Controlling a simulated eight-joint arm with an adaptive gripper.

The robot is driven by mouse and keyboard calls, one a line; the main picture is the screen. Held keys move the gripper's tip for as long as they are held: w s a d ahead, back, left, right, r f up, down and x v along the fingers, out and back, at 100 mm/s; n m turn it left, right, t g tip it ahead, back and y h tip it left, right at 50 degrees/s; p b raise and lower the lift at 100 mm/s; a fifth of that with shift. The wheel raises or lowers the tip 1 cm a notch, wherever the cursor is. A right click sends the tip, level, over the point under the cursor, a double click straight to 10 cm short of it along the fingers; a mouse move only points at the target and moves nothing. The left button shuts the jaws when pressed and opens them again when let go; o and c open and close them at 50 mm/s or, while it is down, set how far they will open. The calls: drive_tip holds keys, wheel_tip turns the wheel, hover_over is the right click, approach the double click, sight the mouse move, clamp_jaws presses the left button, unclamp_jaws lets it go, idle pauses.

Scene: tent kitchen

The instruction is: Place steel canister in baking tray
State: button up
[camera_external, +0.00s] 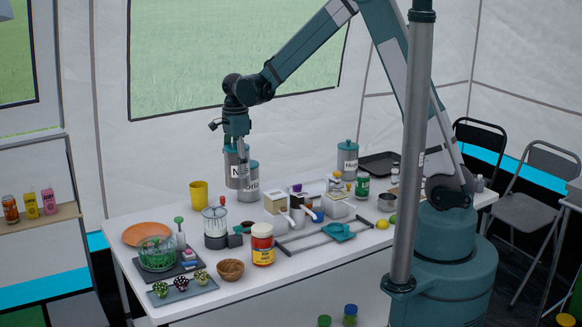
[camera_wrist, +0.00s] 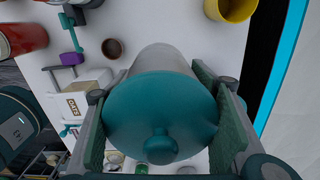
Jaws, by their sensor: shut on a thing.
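A steel canister (camera_external: 237,172) with a teal lid and a white label starting with "N" is upright in my gripper (camera_external: 236,141). It appears raised above the white table. In the wrist view its teal lid (camera_wrist: 160,112) sits between the two fingers of my gripper (camera_wrist: 162,122). A dark baking tray (camera_external: 379,163) lies at the table's far right end, well to the right of my gripper; its visible surface looks empty. A second steel canister (camera_external: 248,188) stands just behind the held one and is partly hidden. A third canister (camera_external: 347,160) stands left of the tray.
A yellow cup (camera_external: 199,194) stands left of the held canister. White containers (camera_external: 277,203), a green-labelled jar (camera_external: 362,186) and small bottles crowd the table between my gripper and the tray. A red jar (camera_external: 262,243) stands near the front edge.

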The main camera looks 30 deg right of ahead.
wheel_tip(320, 180, up, 9)
drive_tip(key=shift+f, duration=0.1)
drive_tip(key=shift+w+d+r, duration=0.1)
drive_tip(key=shift+d+r, duration=0.15)
drive_tip(key=w+d+m, duration=0.2)
drive_tip(key=w+d, duration=0.3)
drive_tip(key=d, duration=0.8)
drive_tip(key=w+d+m, duration=0.2)
drive_tip(key=w+d, duration=0.2)
drive_tip(key=d, duration=0.8)
drive_tip(key=w+d+m, duration=0.3)
drive_tip(key=w+d, duration=0.2)
drive_tip(key=d, duration=0.8)
drive_tip(key=s+d+m, duration=0.3)
drive_tip(key=d, duration=1.7)
drive_tip(key=s+d+m, duration=0.2)
drive_tip(key=s+d, duration=0.1)
drive_tip(key=d, duration=1.7)
wheel_tip(320, 180, down, 11)
drive_tip(key=shift+a+p, duration=0.25)
drive_tip(key=shift+p, duration=0.05)
drive_tip(key=shift+s+f, duration=0.1)
drive_tip(key=shift+f, duration=0.15)
